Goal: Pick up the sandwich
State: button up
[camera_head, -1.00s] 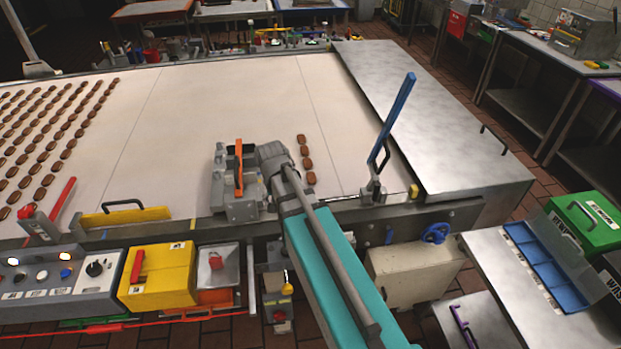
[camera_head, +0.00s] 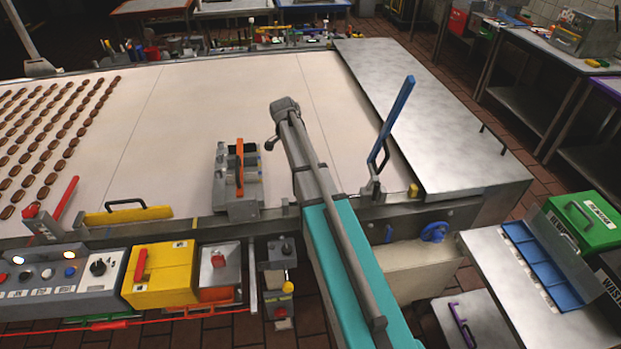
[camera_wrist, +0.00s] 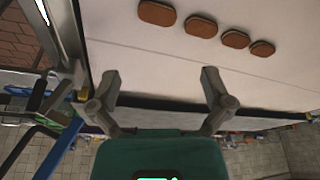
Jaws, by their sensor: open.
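Brown oval sandwiches lie in rows at the left of the pale belt in the head view, one of them a sandwich near the front (camera_head: 50,178). In the wrist view several sandwiches lie in a line on the belt at the top, including the largest, leftmost sandwich (camera_wrist: 156,13). My gripper (camera_wrist: 160,82) is open and empty, its two fingers spread wide. The sandwiches lie beyond the fingertips, apart from them. In the head view my arm reaches over the right part of the belt. It hides the short line of sandwiches there and most of the gripper.
The belt (camera_head: 215,95) is clear in its middle. A grey block with an orange handle (camera_head: 239,165) stands at its front edge, left of my arm. A blue lever (camera_head: 398,112) rises to the right. A steel plate (camera_head: 430,110) covers the right end.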

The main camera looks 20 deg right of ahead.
jog(key=shift+f, duration=0.15)
jog(key=b+x, duration=0.8)
jog(key=shift+d+f, duration=0.1)
jog(key=shift+f, duration=0.1)
dwell(0.4)
dwell(0.4)
jog(key=shift+b+x, duration=2.55)
jog(key=shift+b, duration=0.05)
jog(key=shift+s, duration=0.15)
jog(key=c, duration=0.5)
